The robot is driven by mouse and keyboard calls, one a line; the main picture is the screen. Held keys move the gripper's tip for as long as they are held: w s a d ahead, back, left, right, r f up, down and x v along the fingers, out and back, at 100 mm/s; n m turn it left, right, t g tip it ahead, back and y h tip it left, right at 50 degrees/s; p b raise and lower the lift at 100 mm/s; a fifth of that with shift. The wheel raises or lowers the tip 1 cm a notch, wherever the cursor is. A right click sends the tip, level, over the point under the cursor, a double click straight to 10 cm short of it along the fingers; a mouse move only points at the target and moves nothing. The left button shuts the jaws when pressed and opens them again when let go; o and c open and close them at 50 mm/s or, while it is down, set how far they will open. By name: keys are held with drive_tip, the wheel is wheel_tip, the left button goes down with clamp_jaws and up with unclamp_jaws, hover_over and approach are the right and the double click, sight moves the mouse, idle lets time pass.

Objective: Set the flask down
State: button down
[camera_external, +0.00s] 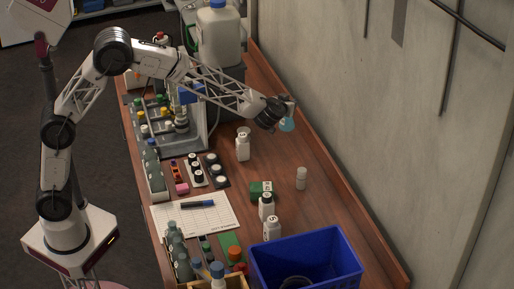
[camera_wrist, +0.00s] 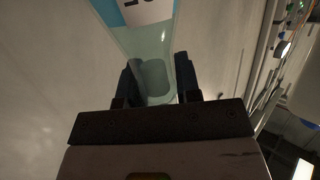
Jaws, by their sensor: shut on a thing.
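The flask (camera_external: 287,124) is a small vessel with a light blue part, held above the far right part of the bench in the external view. In the wrist view the flask (camera_wrist: 153,50) is clear glass with pale greenish walls and a blue and white label. My gripper (camera_external: 284,106) is shut on it. In the wrist view the two dark fingers of my gripper (camera_wrist: 158,85) press on either side of the glass. The flask appears clear of the bench top (camera_external: 280,165); the exact height cannot be told.
A white bottle (camera_external: 243,145) stands left of the flask, and a small pale vial (camera_external: 301,179) stands below it in the picture. A blue bin (camera_external: 306,260) is at the front. A large jug (camera_external: 219,38) stands behind. Bare wood lies right of the white bottle, beside the wall (camera_external: 350,100).

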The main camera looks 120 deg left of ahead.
sight(286, 122)
drive_tip(key=shift+s+a+g, duration=0.3)
drive_tip(key=shift+s+a, duration=0.15)
drive_tip(key=shift+s, duration=0.25)
wheel_tip(286, 122, down, 4)
drive_tip(key=shift+r, duration=0.15)
drive_tip(key=shift+f, duration=0.65)
drive_tip(key=shift+f, duration=0.1)
drive_tip(key=shift+f, duration=2.4)
drive_tip(key=shift+f, duration=0.15)
drive_tip(key=shift+f, duration=2.35)
drive_tip(key=shift+f, duration=0.15)
